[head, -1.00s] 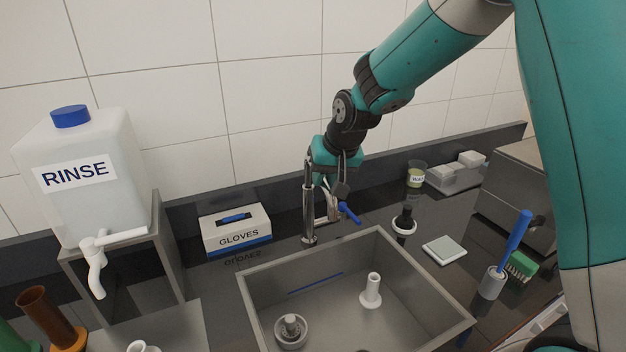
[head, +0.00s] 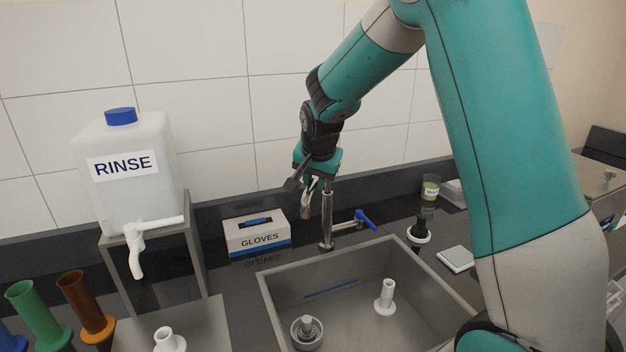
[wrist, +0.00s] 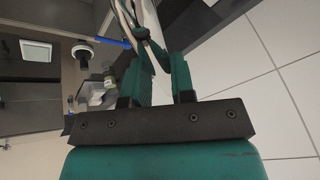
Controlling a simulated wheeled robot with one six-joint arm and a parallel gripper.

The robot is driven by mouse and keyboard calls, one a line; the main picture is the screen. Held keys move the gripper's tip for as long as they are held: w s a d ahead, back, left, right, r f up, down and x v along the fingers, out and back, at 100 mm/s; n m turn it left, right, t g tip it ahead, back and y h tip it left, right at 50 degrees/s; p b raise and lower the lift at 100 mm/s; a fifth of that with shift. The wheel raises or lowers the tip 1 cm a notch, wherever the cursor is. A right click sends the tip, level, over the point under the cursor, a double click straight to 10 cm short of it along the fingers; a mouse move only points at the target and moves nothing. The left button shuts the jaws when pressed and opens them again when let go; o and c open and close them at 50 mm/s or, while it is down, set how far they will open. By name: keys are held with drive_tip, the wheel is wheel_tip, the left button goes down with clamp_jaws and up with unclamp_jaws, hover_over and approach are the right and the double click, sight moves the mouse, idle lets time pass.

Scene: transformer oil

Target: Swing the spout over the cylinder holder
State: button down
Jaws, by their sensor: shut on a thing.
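The tap's chrome column (head: 326,225) stands upright behind the sink, with a blue-ended lever (head: 366,218) pointing right. My gripper (head: 308,196) is shut on the spout, high beside the column and slightly left of it. The pale spout (wrist: 146,20) shows between the teal fingers (wrist: 158,60) in the wrist view; my gripper hides much of it in the head view. In the sink stand a round grey cup-like fitting (head: 307,334) at front left and a white upright tube on a base (head: 385,297) at right. I cannot tell which is the cylinder holder.
A RINSE container (head: 128,175) with a white tap stands on a shelf at left. A GLOVES box (head: 256,234) is behind the sink (head: 272,303). Green (head: 38,312) and brown (head: 86,300) cylinders stand at left. A black-topped item (head: 419,230) and a pale pad (head: 455,259) lie right.

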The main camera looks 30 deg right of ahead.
drive_tip(key=shift+a, duration=0.1)
drive_tip(key=c, duration=1)
unclamp_jaws()
drive_tip(key=shift+s+a, duration=0.1)
drive_tip(key=shift+a, duration=0.05)
drive_tip(key=shift+o, duration=0.2)
drive_tip(key=b+v, duration=0.3)
drive_tip(key=v, duration=1.4)
drive_tip(key=shift+r+b, duration=0.25)
drive_tip(key=shift+b, duration=0.1)
drive_tip(key=s+a+f+n+g+y, duration=0.1)
drive_tip(key=s+a+f+n+y, duration=0.1)
drive_tip(key=s+a+f+n, duration=0.3)
drive_tip(key=s+a+f+n+g+y+b, duration=0.1)
drive_tip(key=s+a+f+n, duration=0.4)
drive_tip(key=s, duration=0.6)
drive_tip(key=s+a+f+n+g+y+b, duration=0.1)
drive_tip(key=s+a+f+n+g+y, duration=0.1)
drive_tip(key=s+a+f+n, duration=0.3)
drive_tip(key=s+a+n+y, duration=0.1)
drive_tip(key=s+a+n, duration=0.1)
drive_tip(key=s+a, duration=0.1)
drive_tip(key=shift+s+a+f+n+g, duration=0.2)
drive_tip(key=shift+a+f+n+g, duration=0.15)
drive_tip(key=shift+a, duration=0.55)
